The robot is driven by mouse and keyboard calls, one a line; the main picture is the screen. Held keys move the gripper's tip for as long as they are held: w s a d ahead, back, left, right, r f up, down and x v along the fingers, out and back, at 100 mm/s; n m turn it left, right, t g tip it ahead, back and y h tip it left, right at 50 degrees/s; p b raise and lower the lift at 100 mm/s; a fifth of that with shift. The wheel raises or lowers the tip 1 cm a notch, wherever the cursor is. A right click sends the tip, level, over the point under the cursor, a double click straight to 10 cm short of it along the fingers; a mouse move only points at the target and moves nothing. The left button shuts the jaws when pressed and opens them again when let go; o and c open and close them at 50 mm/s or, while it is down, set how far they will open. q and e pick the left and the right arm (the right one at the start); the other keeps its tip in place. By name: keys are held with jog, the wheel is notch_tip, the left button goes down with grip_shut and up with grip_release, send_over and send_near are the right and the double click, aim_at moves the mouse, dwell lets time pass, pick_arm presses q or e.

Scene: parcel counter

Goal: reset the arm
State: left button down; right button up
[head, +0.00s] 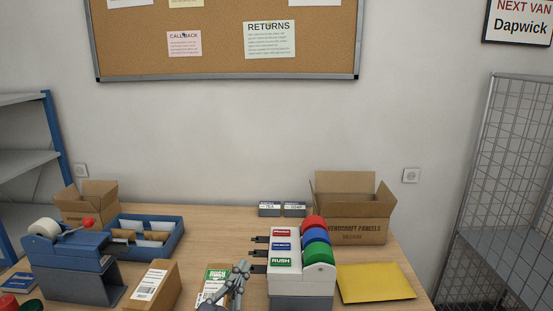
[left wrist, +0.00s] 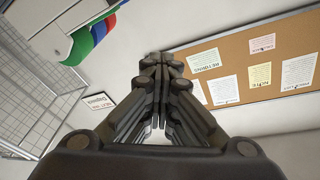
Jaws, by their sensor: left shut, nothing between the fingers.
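My left gripper (head: 243,268) shows low in the middle of the head view, its fingers together and empty. It is over the front of the counter (head: 220,225), left of the white label dispenser (head: 300,287) and in front of a parcel with a green label (head: 216,275), which it partly hides. In the left wrist view the left gripper (left wrist: 161,62) is shut with nothing between its fingers, and the wall and cork board show beyond it. My right gripper is in neither view.
Left of the gripper lie a cardboard parcel (head: 153,286), a blue tape dispenser (head: 70,262) and a blue tray (head: 150,238). At right are a yellow envelope (head: 375,282) and an open box (head: 352,225).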

pick_arm(q)
jog(key=s+a+f+n+g+y, duration=0.3)
jog(key=s+a+f+g, duration=0.25)
jog(key=s+f, duration=0.4)
jog(key=s+a+f+n+g+y, duration=0.25)
jog(key=s+a+f+g, duration=0.35)
jog(key=f, duration=0.6)
jog(key=s+a+f+n+g, duration=0.1)
jog(key=s+f+g, duration=0.3)
jog(key=s, duration=1)
notch_tip(320, 180, down, 30)
jog(key=s+g+b, duration=0.1)
jog(key=s+b, duration=0.1)
jog(key=s, duration=0.1)
jog(key=s+a+f+g+b, duration=0.1)
jog(key=s+a+f, duration=0.2)
jog(key=s+f, duration=1.3)
jog(key=shift+f+b, duration=0.35)
jog(key=shift+g+h, duration=0.25)
